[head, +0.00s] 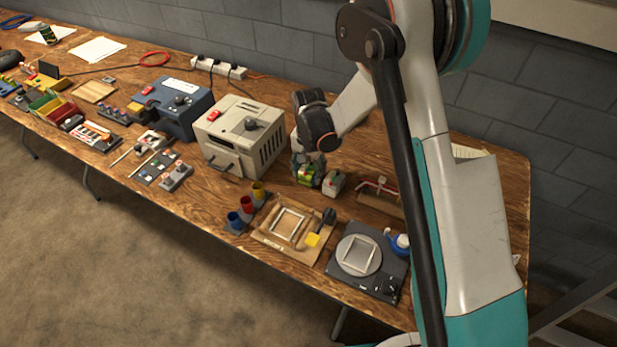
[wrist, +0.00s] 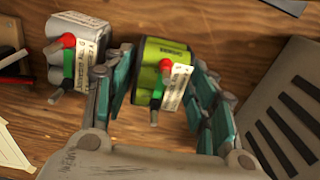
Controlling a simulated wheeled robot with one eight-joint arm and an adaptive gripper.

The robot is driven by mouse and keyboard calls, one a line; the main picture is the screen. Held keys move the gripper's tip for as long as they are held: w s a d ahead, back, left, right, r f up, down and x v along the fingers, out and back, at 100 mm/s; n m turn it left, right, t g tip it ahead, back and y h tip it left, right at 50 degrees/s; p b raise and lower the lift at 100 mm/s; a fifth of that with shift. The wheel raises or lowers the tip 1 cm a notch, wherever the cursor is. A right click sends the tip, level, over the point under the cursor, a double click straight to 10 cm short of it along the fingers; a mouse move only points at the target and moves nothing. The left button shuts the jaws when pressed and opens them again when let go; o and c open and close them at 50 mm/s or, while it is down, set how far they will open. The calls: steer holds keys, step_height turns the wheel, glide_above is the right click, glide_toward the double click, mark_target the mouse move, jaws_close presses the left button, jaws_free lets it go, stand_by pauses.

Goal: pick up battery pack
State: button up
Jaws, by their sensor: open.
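A green battery pack (wrist: 163,62) with a white label and red and green terminals lies on the wooden table in the wrist view. My gripper (wrist: 163,92) is open, with one finger on each side of the green pack; I cannot tell whether they touch it. In the head view the green pack (head: 308,177) is partly hidden under my gripper (head: 307,168). A second, white and grey pack (wrist: 75,48) with similar terminals stands just left of the gripper in the wrist view. It also shows in the head view (head: 334,183).
A beige vented charger box (head: 240,138) stands close on the gripper's left in the head view. A wooden tray (head: 380,198) with red parts lies to the right. A scale (head: 338,277), a wooden fixture (head: 268,237) and coloured cups (head: 247,206) stand toward the front edge.

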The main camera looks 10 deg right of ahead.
steer(key=shift+f, duration=0.55)
steer(key=c, duration=1.1)
steer(key=shift+r, duration=0.15)
steer(key=shift+c, duration=0.2)
